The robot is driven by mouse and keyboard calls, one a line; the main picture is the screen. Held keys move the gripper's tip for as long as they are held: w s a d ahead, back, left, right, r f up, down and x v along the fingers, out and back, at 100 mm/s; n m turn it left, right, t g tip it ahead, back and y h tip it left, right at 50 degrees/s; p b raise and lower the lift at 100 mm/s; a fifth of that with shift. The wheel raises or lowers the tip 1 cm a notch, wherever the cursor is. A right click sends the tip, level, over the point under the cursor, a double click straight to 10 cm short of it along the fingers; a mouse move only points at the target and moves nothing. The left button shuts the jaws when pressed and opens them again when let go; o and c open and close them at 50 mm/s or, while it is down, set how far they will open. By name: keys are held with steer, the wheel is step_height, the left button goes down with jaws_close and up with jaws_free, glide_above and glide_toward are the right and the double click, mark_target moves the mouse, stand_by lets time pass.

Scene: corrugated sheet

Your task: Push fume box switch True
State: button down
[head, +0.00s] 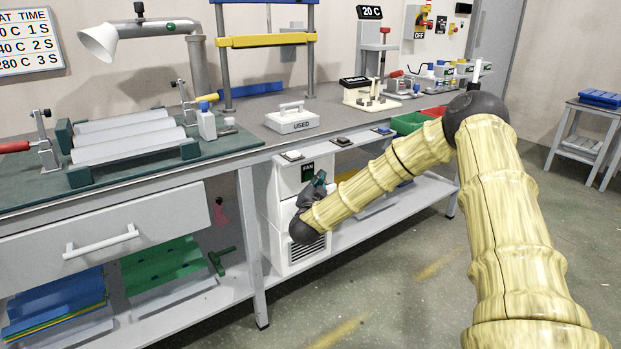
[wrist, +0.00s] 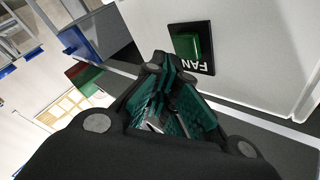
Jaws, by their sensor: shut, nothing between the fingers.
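The fume box (head: 285,190) is a white cabinet under the bench, with a dark FAN panel (head: 308,171) on its front and a vent grille lower down. In the wrist view, the switch (wrist: 188,45) is a green rocker on a black plate marked FAN, on the white box face. My gripper (head: 319,180) is in front of the box, just below and beside the FAN panel. In the wrist view my gripper (wrist: 170,72) is shut and empty, its tips close to the plate's lower left. I cannot tell whether they touch it.
The bench edge (head: 230,152) runs just above the box. A lower shelf (head: 385,205) extends to its right. The floor (head: 400,280) in front is clear.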

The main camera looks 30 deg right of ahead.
steer(key=shift+w, duration=0.15)
stand_by(0.4)
steer(key=shift+w, duration=0.3)
steer(key=shift+w, duration=0.3)
stand_by(0.8)
steer(key=shift+s, duration=0.1)
steer(key=shift+s+p, duration=0.5)
steer(key=shift+s, duration=0.15)
steer(key=shift+s, duration=0.1)
steer(key=s+p, duration=0.1)
steer(key=s, duration=0.2)
steer(key=s+p, duration=0.1)
steer(key=s, duration=0.1)
steer(key=shift+s+d+p, duration=0.2)
steer(key=shift+s+p, duration=0.2)
stand_by(0.5)
